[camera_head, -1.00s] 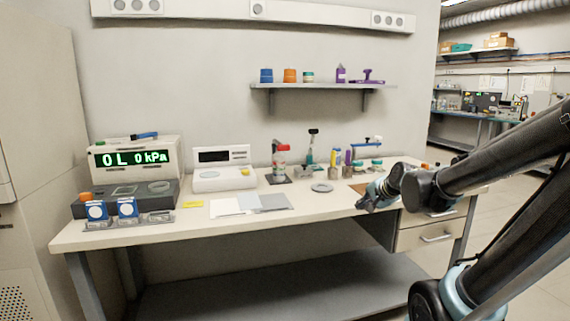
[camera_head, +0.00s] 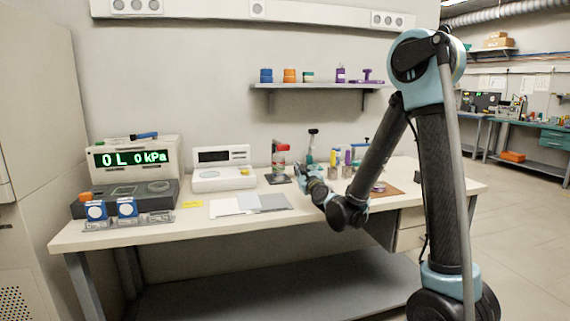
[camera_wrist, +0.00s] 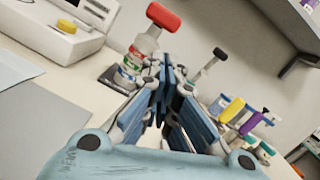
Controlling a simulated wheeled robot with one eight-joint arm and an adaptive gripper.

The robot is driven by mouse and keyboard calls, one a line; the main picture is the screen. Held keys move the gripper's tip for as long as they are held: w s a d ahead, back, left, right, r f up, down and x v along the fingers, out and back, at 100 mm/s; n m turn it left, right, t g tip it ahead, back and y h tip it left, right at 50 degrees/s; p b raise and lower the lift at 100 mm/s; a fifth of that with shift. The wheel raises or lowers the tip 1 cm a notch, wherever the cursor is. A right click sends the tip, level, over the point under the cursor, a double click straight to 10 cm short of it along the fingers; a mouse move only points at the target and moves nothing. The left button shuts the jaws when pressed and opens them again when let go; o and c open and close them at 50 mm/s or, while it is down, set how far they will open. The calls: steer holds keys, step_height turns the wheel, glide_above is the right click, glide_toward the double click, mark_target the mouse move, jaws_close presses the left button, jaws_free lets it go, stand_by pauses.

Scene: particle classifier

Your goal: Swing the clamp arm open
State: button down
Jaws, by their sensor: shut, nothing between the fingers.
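My gripper (camera_head: 307,175) is above the table near its middle, and its closed fingers also show in the wrist view (camera_wrist: 167,75) with nothing held. Just beyond the fingers, to the left in the wrist view, a red-topped piece (camera_wrist: 163,17) with a pale, bottle-like body stands on a dark base; it also shows in the head view (camera_head: 283,148). To its right stands a post with a black handle (camera_wrist: 219,54), also in the head view (camera_head: 313,132). I cannot tell for certain which of these carries the clamp arm. The fingers partly hide the area between them.
A display box (camera_head: 135,159) reading "0L 0kPa" stands at left, beside a white scale-like instrument (camera_head: 222,178). Flat sheets (camera_head: 235,206) lie at the front. Several coloured-top items (camera_wrist: 238,112) stand right of the fingers. A wall shelf (camera_head: 320,86) is above.

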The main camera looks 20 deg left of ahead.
steer(key=shift+s+a+f+m+t, duration=0.1)
steer(key=shift+a+f+m+t, duration=0.2)
steer(key=shift+a+m, duration=0.35)
steer(key=shift+s+a+f+m+t, duration=0.15)
steer(key=shift+a+f+m+t, duration=0.15)
steer(key=shift+m, duration=0.65)
steer(key=shift+s+a+f+m+t, duration=0.1)
steer(key=shift+a+f+m+t, duration=0.2)
steer(key=shift+a+m, duration=0.35)
steer(key=shift+d+r, duration=0.1)
steer(key=x, duration=1)
steer(key=shift+d, duration=0.1)
steer(key=shift+r+h, duration=0.35)
steer(key=shift+h, duration=0.05)
